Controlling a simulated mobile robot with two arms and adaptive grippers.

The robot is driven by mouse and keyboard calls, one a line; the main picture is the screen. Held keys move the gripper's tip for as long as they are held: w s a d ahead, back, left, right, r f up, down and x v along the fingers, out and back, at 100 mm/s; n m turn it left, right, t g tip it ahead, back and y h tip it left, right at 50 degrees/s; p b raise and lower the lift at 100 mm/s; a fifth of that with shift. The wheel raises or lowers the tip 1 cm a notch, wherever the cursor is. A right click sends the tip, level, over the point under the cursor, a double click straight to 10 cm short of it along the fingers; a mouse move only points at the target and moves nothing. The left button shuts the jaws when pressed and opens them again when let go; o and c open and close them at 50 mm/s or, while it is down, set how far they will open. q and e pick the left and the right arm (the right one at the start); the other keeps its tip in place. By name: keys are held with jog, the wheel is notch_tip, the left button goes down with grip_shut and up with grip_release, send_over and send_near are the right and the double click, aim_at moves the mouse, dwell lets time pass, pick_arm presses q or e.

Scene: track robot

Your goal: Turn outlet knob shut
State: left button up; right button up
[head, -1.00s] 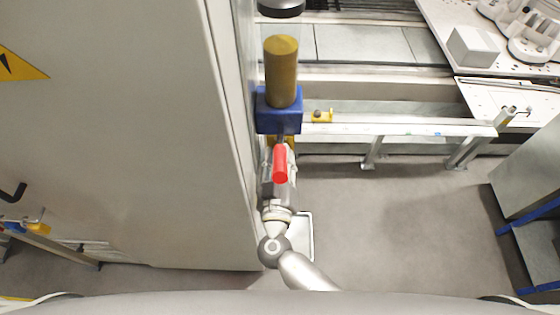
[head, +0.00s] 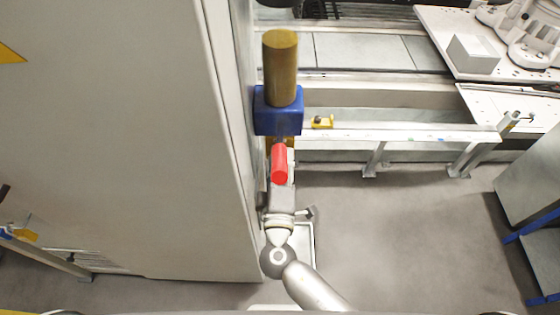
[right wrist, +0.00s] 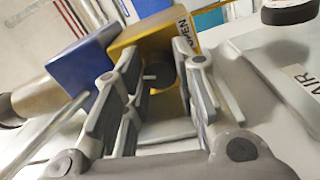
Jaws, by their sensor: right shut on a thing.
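The outlet knob appears to be the dark round knob (right wrist: 160,70) with a thin pin, on the front of a yellow block (right wrist: 135,38) in the right wrist view. A label by it reads "OPEN". My right gripper (right wrist: 157,78) has its fingers on either side of the knob and is shut on it. In the head view my right gripper (head: 284,186) lies below a red handle (head: 279,163), which partly covers it. The knob is hidden there. My left gripper is not in view.
A blue block (head: 278,112) with a brass cylinder (head: 281,68) sits beyond the red handle. A tall grey cabinet (head: 120,150) stands close on the left. A metal bench frame (head: 400,132) runs behind on the right.

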jog(key=n, duration=0.4)
jog(key=shift+f, duration=0.1)
jog(key=shift+n+p, duration=0.3)
dwell(0.4)
jog(key=o, duration=1)
jog(key=shift+o, duration=0.2)
jog(key=s, duration=1.2)
jog(key=shift+f, duration=0.2)
jog(key=shift+f, duration=0.1)
